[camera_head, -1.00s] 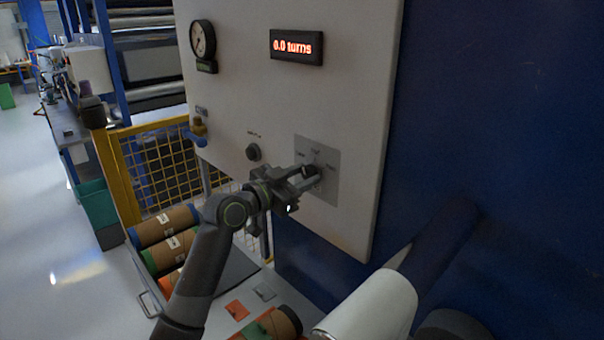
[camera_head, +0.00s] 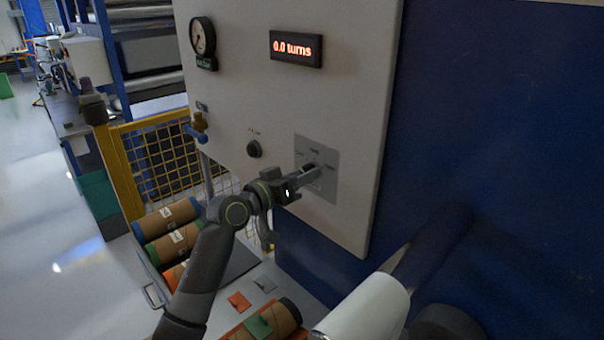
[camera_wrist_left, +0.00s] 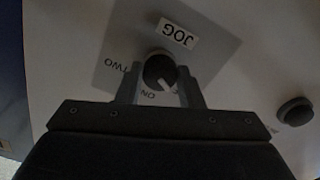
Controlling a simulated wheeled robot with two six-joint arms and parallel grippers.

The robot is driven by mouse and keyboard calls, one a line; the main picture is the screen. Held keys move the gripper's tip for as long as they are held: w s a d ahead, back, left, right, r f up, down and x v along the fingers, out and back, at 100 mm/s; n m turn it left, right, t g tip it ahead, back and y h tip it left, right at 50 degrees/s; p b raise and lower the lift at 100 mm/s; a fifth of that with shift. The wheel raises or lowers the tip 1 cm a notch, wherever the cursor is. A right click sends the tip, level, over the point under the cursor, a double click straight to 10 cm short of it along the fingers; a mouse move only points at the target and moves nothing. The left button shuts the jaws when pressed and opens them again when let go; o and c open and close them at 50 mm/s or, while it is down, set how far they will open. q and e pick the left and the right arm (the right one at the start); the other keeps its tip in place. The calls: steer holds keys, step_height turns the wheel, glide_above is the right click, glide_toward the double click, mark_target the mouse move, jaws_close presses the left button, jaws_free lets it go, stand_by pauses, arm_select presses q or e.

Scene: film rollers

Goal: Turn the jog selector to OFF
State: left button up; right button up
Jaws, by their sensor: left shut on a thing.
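The jog selector is a round dark knob (camera_wrist_left: 159,70) on a grey plate (camera_head: 327,158) on the white panel. In the left wrist view it appears upside down, with a JOG label beside it, the word TWO to one side and a partly covered label close to a pale pointer mark. My left gripper (camera_head: 307,173) points at the plate, its fingers at the knob. In the left wrist view, the two fingers (camera_wrist_left: 160,84) stand on either side of the knob and are shut on it. The OFF label cannot be read. My right gripper is out of view.
A black button (camera_head: 254,149) sits left of the plate; a turns display (camera_head: 296,47) and a gauge (camera_head: 202,37) are above. A blue-handled valve (camera_head: 196,128) is at the panel's left edge. Rolls (camera_head: 166,218) and a white roller (camera_head: 366,308) lie below.

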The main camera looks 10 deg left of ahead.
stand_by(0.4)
arm_select(q)
steer(key=o, duration=1)
steer(key=shift+c, duration=0.2)
steer(key=shift+s, duration=0.1)
steer(key=b+v, duration=0.4)
steer(key=v, duration=1.3)
steer(key=shift+b, duration=0.3)
steer(key=shift+s+a, duration=0.1)
steer(key=shift+s, duration=0.05)
